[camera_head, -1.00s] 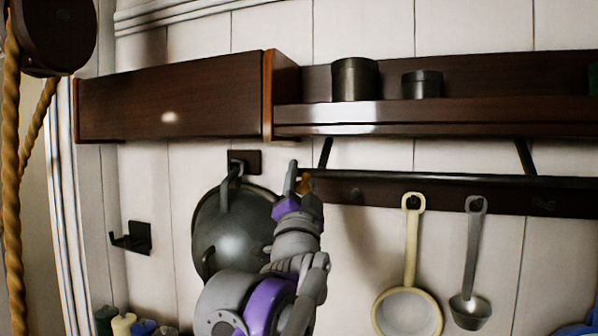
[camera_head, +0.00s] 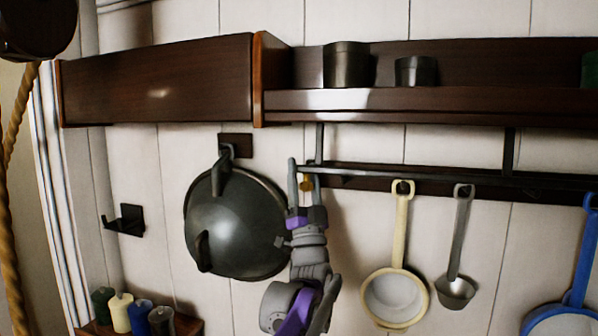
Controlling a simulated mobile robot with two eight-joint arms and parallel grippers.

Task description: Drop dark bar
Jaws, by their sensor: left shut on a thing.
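The dark bar (camera_head: 430,176) runs nearly level under the right-hand shelf, in front of the wall, with two dark arms (camera_head: 510,150) reaching up from it towards the shelf. My left gripper (camera_head: 304,174) is at the bar's left end, fingers pointing up, shut on the bar. A small brass-coloured piece (camera_head: 307,184) shows between the fingers. The exact contact is small and partly hidden. My right gripper is out of view.
A dark wok-like pan (camera_head: 235,225) hangs close left of my left gripper. A cream ladle (camera_head: 395,290), a grey ladle (camera_head: 458,270) and a blue pan (camera_head: 565,315) hang right. Tins (camera_head: 347,68) stand on the shelf (camera_head: 430,101). Several spools (camera_head: 140,315) sit lower left.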

